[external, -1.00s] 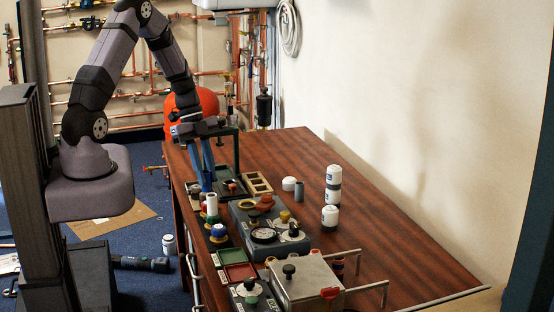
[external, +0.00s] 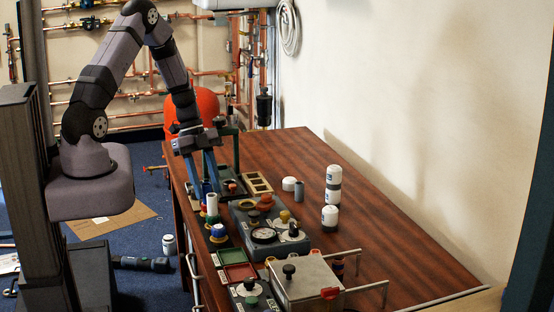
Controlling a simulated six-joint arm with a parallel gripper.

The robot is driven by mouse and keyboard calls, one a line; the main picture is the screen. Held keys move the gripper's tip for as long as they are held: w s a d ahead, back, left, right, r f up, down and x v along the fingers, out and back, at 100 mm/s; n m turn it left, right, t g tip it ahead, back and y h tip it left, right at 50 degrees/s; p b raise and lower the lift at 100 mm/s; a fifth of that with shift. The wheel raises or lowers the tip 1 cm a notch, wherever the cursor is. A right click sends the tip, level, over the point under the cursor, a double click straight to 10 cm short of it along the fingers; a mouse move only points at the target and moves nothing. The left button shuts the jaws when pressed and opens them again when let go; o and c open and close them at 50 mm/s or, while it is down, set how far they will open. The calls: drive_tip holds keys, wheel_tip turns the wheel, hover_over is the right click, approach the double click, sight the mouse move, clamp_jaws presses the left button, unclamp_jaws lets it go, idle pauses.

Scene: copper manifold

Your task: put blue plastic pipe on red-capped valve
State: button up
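My gripper (external: 207,190) has two long blue fingers and points down over the far left part of the table. Its fingers are spread apart, and I see nothing clearly held between them. The fingertips are low, by a cluster of small fittings. In that cluster a white upright cylinder (external: 212,203) stands just below the fingertips. A blue-and-white piece on a yellow base (external: 218,231) stands nearer the camera. Small red and green parts beside the cylinder are too small to tell apart. I cannot surely pick out the blue plastic pipe or the red-capped valve; the fingers may hide part of them.
A grey gauge box (external: 245,222) stands right of the cluster. Green (external: 229,256) and red (external: 240,272) trays lie nearer. A metal box (external: 305,285) stands at the front. White containers (external: 331,216) and a grey cylinder (external: 299,191) stand to the right. The right table side is clear.

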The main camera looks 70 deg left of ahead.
drive_tip(key=shift+r, duration=0.1)
drive_tip(key=shift+r+p, duration=0.2)
drive_tip(key=shift+p, duration=0.1)
drive_tip(key=shift+a+r+b, duration=0.2)
drive_tip(key=shift+r+b, duration=0.05)
drive_tip(key=shift+b, duration=0.05)
drive_tip(key=b+v, duration=0.2)
drive_tip(key=v, duration=0.9)
drive_tip(key=shift+s, duration=0.15)
drive_tip(key=s+d+f+n+y, duration=0.1)
drive_tip(key=d+n, duration=0.5)
drive_tip(key=d, duration=0.6)
drive_tip(key=s+d+f+n+g+y, duration=0.1)
drive_tip(key=s+d+n+y, duration=0.2)
drive_tip(key=d, duration=0.9)
drive_tip(key=shift+s+n+g, duration=0.3)
drive_tip(key=shift+s+n, duration=0.9)
drive_tip(key=shift+n, duration=1.1)
